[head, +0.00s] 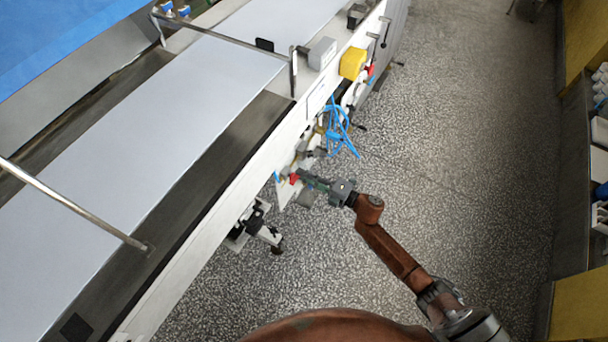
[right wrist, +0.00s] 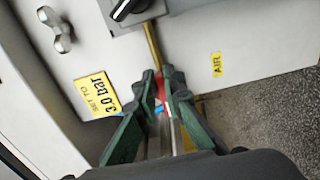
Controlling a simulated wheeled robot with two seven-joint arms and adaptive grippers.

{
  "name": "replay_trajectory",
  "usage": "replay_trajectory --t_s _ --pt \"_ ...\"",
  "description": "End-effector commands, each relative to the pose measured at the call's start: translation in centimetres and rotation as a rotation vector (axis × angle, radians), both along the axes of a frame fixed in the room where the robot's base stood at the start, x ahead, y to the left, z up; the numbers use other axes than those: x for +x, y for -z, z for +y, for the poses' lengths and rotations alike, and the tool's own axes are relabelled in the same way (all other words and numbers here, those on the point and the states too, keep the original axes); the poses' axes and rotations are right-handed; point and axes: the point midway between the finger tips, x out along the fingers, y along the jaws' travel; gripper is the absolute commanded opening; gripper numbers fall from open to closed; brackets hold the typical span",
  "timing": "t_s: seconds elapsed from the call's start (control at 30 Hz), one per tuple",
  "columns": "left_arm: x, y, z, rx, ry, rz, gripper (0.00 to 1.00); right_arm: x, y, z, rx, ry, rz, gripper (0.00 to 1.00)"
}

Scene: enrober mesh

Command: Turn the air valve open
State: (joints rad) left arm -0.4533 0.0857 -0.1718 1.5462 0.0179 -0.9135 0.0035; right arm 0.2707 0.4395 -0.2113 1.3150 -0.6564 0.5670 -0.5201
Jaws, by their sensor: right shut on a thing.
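The air valve shows as a small red handle (head: 293,178) on the side panel of the conveyor machine in the head view. In the right wrist view the red handle (right wrist: 162,88) sits between my fingertips, on a line with a brass-coloured pipe (right wrist: 153,45). My right gripper (head: 302,176) reaches the panel from the right. In the right wrist view its green fingers (right wrist: 163,85) are closed on the red handle. The fingers hide most of the valve, so I cannot tell its angle well. My left gripper is not in view.
A yellow "AIR" label (right wrist: 217,65) and a "SET TO 3.0 bar" label (right wrist: 97,95) are on the panel. Blue hoses (head: 340,130) hang just beyond the gripper. A yellow box (head: 353,63) is farther along. The speckled floor (head: 460,150) to the right is clear.

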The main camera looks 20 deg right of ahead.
Motion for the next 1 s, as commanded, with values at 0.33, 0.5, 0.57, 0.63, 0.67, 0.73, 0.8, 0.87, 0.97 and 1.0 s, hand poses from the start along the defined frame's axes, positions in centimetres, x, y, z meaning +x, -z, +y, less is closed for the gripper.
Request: replay_trajectory --t_s 0.33,0.5,0.57,0.63,0.67,0.73,0.8,0.87,0.97,1.0 --pt "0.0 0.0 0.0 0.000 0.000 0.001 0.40 -0.2 0.4 0.4 -0.001 -0.006 0.004 0.26" --pt "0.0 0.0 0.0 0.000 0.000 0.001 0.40 -0.1 0.2 0.3 0.000 -0.004 0.002 0.26" --pt "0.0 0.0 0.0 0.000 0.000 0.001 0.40 -0.1 0.1 0.3 -0.001 -0.003 0.002 0.26" --pt "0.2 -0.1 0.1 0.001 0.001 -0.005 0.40 -0.1 0.1 0.2 -0.001 -0.002 0.001 0.26" --pt "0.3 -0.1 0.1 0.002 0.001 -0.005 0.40 -0.1 0.1 0.1 -0.001 -0.002 0.002 0.26" --pt "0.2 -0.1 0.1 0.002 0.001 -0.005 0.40 -0.5 0.1 -0.2 -0.001 -0.001 0.002 0.26" --pt "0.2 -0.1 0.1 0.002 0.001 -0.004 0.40 -1.1 0.1 -0.7 -0.001 -0.001 0.002 0.26" --pt "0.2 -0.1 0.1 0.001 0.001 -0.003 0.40 -1.9 0.2 -1.3 -0.001 -0.001 0.003 0.26" --pt "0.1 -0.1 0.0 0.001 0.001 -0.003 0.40 -3.6 0.2 -2.7 -0.002 -0.001 0.003 0.26" --pt "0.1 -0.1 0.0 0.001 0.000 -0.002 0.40 -4.3 0.3 -3.2 -0.002 -0.002 0.005 0.26"
